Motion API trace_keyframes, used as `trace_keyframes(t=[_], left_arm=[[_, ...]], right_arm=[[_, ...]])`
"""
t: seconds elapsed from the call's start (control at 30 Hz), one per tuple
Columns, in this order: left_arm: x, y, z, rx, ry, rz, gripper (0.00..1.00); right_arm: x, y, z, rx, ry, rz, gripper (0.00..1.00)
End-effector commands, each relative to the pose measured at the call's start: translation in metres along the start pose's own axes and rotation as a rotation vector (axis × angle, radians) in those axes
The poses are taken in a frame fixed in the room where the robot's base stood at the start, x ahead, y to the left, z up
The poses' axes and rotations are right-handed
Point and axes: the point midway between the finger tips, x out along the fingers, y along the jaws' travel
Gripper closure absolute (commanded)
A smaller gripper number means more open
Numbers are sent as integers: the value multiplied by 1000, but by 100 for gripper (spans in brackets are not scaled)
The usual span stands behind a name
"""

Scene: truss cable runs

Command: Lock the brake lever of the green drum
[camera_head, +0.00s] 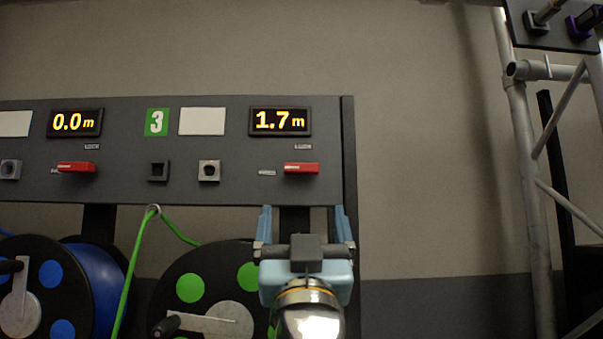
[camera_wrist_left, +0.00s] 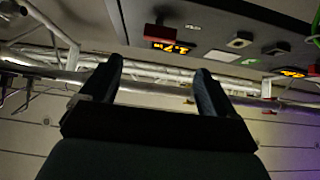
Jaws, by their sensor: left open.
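The green drum (camera_head: 187,288), black with green dots and a crank handle, hangs below panel section 3. Its red brake lever (camera_head: 301,168) lies horizontal under the display (camera_head: 280,121) reading 1.7 m, between small labels too small to read. My left gripper (camera_head: 303,212) is open and empty just below that lever, its blue fingers pointing up, apart from it in the picture. In the left wrist view a red lever (camera_wrist_left: 160,32) shows by the lit display, beyond and above the gripper fingers (camera_wrist_left: 160,82). My right gripper is not in view.
A blue drum (camera_head: 97,285) stands left, with its own red lever (camera_head: 76,167) under a 0.0 m display (camera_head: 75,122). A green cable (camera_head: 128,270) passes a ring at the panel's lower edge. A metal truss (camera_head: 520,150) stands right; the wall between is clear.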

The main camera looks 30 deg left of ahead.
Motion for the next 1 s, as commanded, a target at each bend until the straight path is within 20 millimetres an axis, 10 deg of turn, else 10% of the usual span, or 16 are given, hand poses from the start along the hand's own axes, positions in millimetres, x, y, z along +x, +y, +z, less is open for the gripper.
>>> trace_keyframes(t=[0.5,1.0], left_arm=[[109,1,-1,1,-1,1,11],[120,1,1,0,-1,2,18]], right_arm=[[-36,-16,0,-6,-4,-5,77],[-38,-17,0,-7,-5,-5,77]])
